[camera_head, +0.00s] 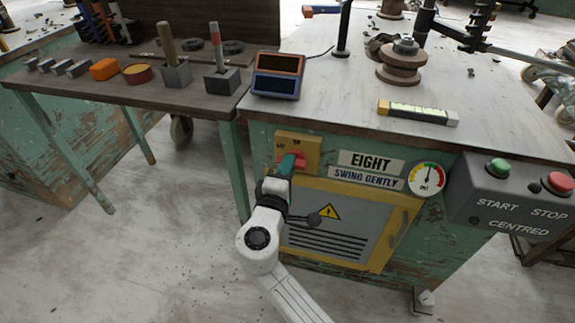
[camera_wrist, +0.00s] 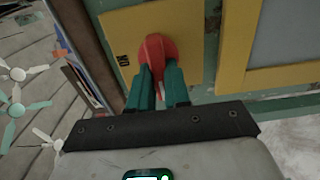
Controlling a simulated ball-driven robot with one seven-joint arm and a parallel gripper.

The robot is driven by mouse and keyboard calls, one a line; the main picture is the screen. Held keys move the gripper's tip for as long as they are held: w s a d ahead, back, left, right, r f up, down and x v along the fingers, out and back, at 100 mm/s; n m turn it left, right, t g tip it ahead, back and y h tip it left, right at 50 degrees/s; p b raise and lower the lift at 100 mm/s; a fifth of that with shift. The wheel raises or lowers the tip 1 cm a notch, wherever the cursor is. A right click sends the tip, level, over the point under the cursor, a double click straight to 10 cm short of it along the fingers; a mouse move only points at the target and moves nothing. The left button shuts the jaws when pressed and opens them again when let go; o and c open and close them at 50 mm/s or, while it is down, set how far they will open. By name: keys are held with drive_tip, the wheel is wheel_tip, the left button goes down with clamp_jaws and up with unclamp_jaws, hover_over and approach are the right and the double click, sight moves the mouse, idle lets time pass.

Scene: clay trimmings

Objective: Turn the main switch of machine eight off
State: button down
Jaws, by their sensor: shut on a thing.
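The main switch (camera_head: 301,160) of machine eight is a red knob on a yellow plate (camera_head: 314,146), left of the EIGHT label (camera_head: 371,161). The plate has lettering at its top and upper left. My gripper (camera_head: 289,161) is at the switch, its green fingers covering part of it. In the wrist view the two fingers (camera_wrist: 160,78) are shut on the red knob (camera_wrist: 159,48), one on each side. The letters ON show left of the knob there, on the yellow plate (camera_wrist: 190,22). Which mark the knob points to is hard to tell.
Below the switch is a yellow-framed grey door (camera_head: 336,212) with a warning sign. A gauge (camera_head: 427,178) and a grey control box (camera_head: 510,198) with green and red buttons are to the right. A side table (camera_head: 130,93) with tools stands left. Bare floor lies front left.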

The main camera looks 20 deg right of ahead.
drive_tip(key=shift+f, duration=0.1)
drive_tip(key=c, duration=1.1)
unclamp_jaws()
drive_tip(key=p+v, duration=0.1)
drive_tip(key=v, duration=1)
drive_tip(key=shift+p, duration=0.3)
drive_tip(key=shift+w, duration=0.1)
